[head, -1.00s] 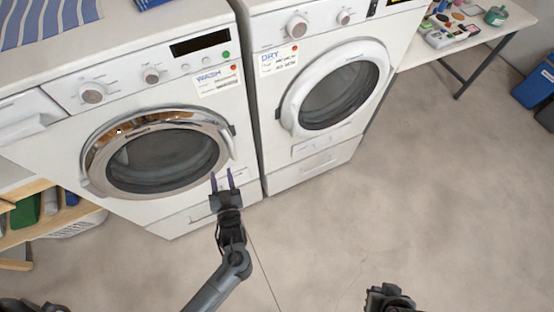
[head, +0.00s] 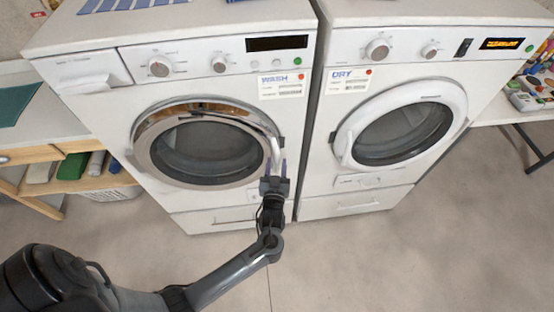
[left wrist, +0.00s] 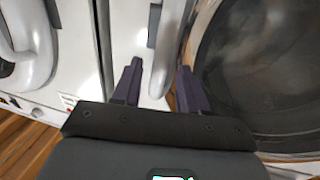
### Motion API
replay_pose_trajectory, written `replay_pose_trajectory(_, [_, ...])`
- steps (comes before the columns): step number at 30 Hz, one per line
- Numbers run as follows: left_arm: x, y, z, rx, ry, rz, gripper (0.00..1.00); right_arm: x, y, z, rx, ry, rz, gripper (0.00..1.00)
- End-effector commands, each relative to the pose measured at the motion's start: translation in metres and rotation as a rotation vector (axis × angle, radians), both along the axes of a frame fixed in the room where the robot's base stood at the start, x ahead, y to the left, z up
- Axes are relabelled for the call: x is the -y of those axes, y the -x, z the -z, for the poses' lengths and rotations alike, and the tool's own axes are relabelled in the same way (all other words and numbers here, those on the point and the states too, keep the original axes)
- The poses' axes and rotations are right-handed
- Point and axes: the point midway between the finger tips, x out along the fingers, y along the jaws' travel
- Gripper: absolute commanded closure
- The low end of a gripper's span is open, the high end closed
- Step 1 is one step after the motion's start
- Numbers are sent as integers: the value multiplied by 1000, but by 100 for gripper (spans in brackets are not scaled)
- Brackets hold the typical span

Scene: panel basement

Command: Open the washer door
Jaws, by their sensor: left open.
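The washer (head: 170,90) is the left white machine in the head view, marked WASH. Its round door (head: 205,145) has a chrome ring and dark glass and looks closed. A light curved handle (head: 275,153) is on the door's right side; it also shows in the left wrist view (left wrist: 167,45). My left gripper (head: 276,167) is open at the lower end of this handle. In the left wrist view its two purple fingers (left wrist: 159,70) point at the handle, which lies between them in the picture. I cannot tell whether they touch it. My right gripper is out of view.
The dryer (head: 335,120), marked DRY, stands close on the right, its round door (head: 402,130) closed. A wooden shelf (head: 75,185) with a white basket (head: 115,190) is left of the washer. A table (head: 500,112) with small items is at the right. The floor in front is clear.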

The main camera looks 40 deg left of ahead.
Motion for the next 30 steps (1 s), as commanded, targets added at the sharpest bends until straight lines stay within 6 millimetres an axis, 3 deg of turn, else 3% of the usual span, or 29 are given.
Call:
replay_pose_trajectory(7, [-13,-19,0,0,-2,2,57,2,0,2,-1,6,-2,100])
replay_pose_trajectory(18, [-16,-21,0,-1,1,1,57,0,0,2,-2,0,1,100])
replay_pose_trajectory(27, [-15,-21,0,-1,1,1,100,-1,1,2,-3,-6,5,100])
replay_pose_trajectory(30, [-15,-21,0,-1,1,1,100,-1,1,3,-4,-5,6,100])
